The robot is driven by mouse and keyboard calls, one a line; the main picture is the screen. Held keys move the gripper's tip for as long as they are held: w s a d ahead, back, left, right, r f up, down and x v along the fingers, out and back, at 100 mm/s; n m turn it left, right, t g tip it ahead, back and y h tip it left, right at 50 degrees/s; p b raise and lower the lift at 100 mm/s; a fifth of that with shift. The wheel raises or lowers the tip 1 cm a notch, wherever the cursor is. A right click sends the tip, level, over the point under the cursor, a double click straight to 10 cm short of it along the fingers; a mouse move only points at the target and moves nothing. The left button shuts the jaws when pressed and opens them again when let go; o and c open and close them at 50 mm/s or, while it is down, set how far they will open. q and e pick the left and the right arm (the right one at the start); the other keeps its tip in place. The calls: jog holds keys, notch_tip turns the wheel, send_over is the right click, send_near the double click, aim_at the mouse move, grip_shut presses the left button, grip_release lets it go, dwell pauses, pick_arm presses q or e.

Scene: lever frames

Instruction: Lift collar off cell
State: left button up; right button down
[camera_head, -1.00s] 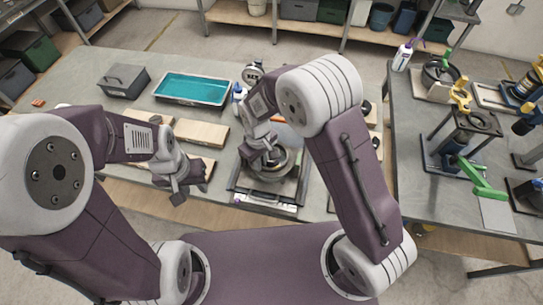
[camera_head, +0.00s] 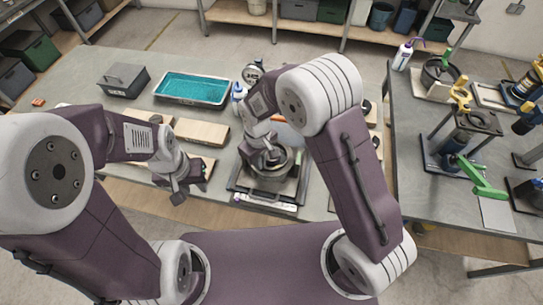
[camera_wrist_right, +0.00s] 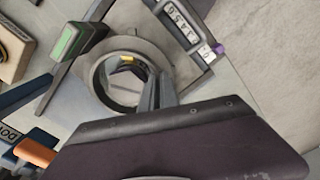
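The cell (camera_head: 262,186) is a dark framed unit with a round centre on the table, in the middle of the head view. A grey ring, which looks like the collar (camera_head: 287,168), shows around its centre, partly hidden by my right gripper (camera_head: 262,160). In the right wrist view the collar (camera_wrist_right: 97,85) is a round grey ring with an open middle. My right gripper's fingers (camera_wrist_right: 152,95) overlap its near right side; whether they clamp its wall is unclear. My left gripper (camera_head: 183,190) hangs over the table's front edge, away from the cell; its opening is unclear.
A teal tray (camera_head: 193,76), a grey box (camera_head: 123,80) and wooden boards (camera_head: 201,131) lie left of the cell. A white bottle (camera_head: 238,92) stands behind it. The right bench (camera_head: 415,130) carries several stands and clamps. A digit display (camera_wrist_right: 178,22) shows in the wrist view.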

dwell(0.9)
jog(key=shift+r, duration=0.35)
jog(key=r, duration=0.2)
jog(key=r+b, duration=0.1)
jog(key=r, duration=0.1)
jog(key=shift+s+d, duration=0.35)
jog(key=shift+s, duration=0.05)
jog(key=s+d+r+p, duration=0.3)
jog(key=s+d+r, duration=0.3)
jog(key=s+r, duration=0.2)
notch_tip(320, 180, up, 3)
jog(key=shift+s+d+f, duration=0.1)
jog(key=shift+s+d, duration=0.1)
jog(key=shift+d, duration=0.05)
